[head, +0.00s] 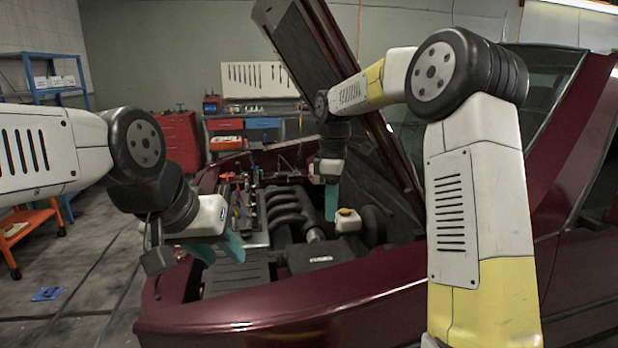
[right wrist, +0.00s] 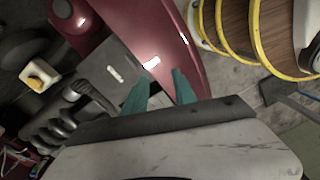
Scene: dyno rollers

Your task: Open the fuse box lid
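The car's engine bay is open, with a dark ribbed box (head: 238,277) at its front left and a flat black cover with a small pale label (head: 318,258) near the front middle. I cannot tell for sure which one is the fuse box; no lid looks raised. My left gripper (head: 221,249) is open and empty above the ribbed box, partly covering its back. My right gripper (head: 331,203) points down over the engine, left of the yellow-capped reservoir. The right wrist view shows its two teal fingers (right wrist: 160,88) apart with nothing between them.
The raised hood (head: 310,45) stands behind my right arm. The yellow-capped reservoir (head: 347,219) and curved black intake pipes (head: 287,212) fill the bay. The dark red front body edge (head: 270,308) borders it. An orange cart (head: 25,230) stands at far left.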

